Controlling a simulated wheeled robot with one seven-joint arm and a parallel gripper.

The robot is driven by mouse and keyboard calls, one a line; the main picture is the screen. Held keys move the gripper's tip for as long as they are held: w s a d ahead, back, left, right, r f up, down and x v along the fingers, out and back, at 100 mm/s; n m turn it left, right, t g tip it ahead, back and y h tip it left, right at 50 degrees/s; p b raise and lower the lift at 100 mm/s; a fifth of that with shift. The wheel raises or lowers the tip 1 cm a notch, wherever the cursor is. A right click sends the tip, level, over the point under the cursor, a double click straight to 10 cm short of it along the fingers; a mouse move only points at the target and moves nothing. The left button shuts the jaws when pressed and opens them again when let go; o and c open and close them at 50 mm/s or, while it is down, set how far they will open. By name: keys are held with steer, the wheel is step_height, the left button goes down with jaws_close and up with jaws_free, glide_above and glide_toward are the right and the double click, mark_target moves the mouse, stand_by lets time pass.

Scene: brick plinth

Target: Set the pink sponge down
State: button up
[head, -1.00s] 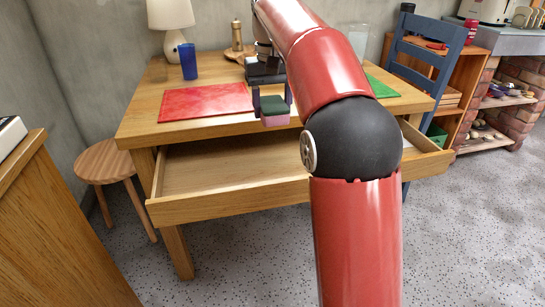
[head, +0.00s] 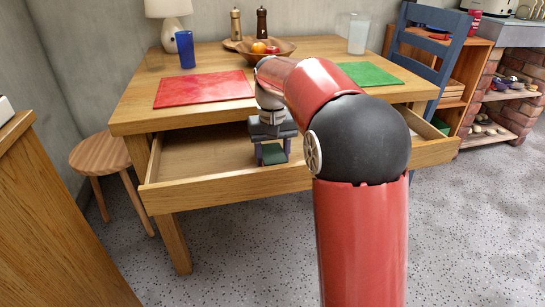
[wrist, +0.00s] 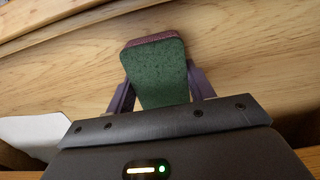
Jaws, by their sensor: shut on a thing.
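The sponge shows a dark green top face (head: 274,155) in the head view. In the wrist view its green face (wrist: 160,75) and a pinkish edge show between the fingers. My gripper (head: 273,154) is shut on the sponge, with a purple finger on each side. It is inside or just over the open drawer (head: 225,187) of the wooden table. The wrist view shows wood grain around the sponge. I cannot tell whether the sponge touches the drawer bottom.
The tabletop holds a red mat (head: 204,88), a green mat (head: 369,75), a blue cup (head: 185,50), a fruit bowl (head: 262,49) and a glass (head: 358,34). A white thing (wrist: 38,139) lies at left in the wrist view. A stool (head: 106,155) stands left of the table.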

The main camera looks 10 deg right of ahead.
mark_target(272, 153)
steer(key=shift+f, duration=0.3)
steer(key=o, duration=0.9)
steer(key=shift+f, duration=0.1)
steer(key=shift+o, duration=0.2)
step_height(272, 153, up, 12)
steer(key=p, duration=0.2)
steer(key=s+r+t, duration=0.2)
steer(key=s, duration=0.6)
steer(key=s+f+t, duration=0.1)
steer(key=s+f, duration=0.4)
steer(key=s, duration=0.5)
steer(key=s+f+t, duration=0.2)
steer(key=s+f, duration=0.3)
steer(key=s, duration=0.5)
steer(key=shift+s+f+t, duration=0.15)
steer(key=shift+f+t, duration=0.15)
steer(key=shift+f, duration=0.05)
